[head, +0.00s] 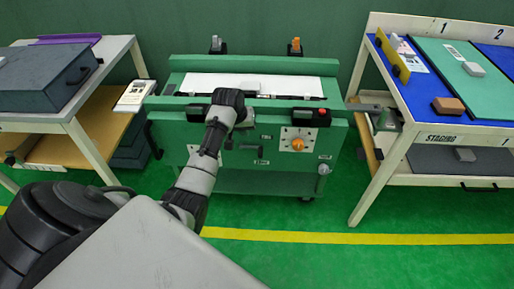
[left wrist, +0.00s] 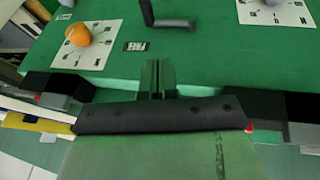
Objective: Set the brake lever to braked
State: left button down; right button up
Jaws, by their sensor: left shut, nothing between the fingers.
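The green machine (head: 225,182) stands ahead with its front panel towards me. A dark lever (head: 249,147) sits on the panel, left of the orange knob (head: 297,144). In the left wrist view the grey-black, bent lever (left wrist: 173,23) is at the top, partly cut off, with a small FREE label (left wrist: 135,46) near it. My left gripper (left wrist: 157,80) is shut and empty. It is close to the panel's top edge, apart from the lever in that view. In the head view my arm hides part of the panel. My right gripper is not in view.
A grey bench with a dark case (head: 45,78) stands left. A table with blue and green mats (head: 455,68) stands right. Green floor lies open in front, crossed by a yellow line (head: 330,237).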

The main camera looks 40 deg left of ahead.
pick_arm(q)
jog(key=b, duration=0.2)
send_near(259, 151)
jog(key=a+f, duration=0.1)
jog(key=a, duration=0.1)
jog(key=shift+w+d+f+b, duration=0.15)
jog(key=shift+w+d+f, duration=0.25)
jog(key=shift+f, duration=0.5)
jog(key=shift+w+d+f+b, duration=0.2)
jog(key=shift+w+f, duration=0.25)
jog(key=shift+f, duration=0.45)
jog(key=shift+w+d+f+b, duration=0.15)
jog(key=shift+w+d+f, duration=0.25)
jog(key=shift+f, duration=0.5)
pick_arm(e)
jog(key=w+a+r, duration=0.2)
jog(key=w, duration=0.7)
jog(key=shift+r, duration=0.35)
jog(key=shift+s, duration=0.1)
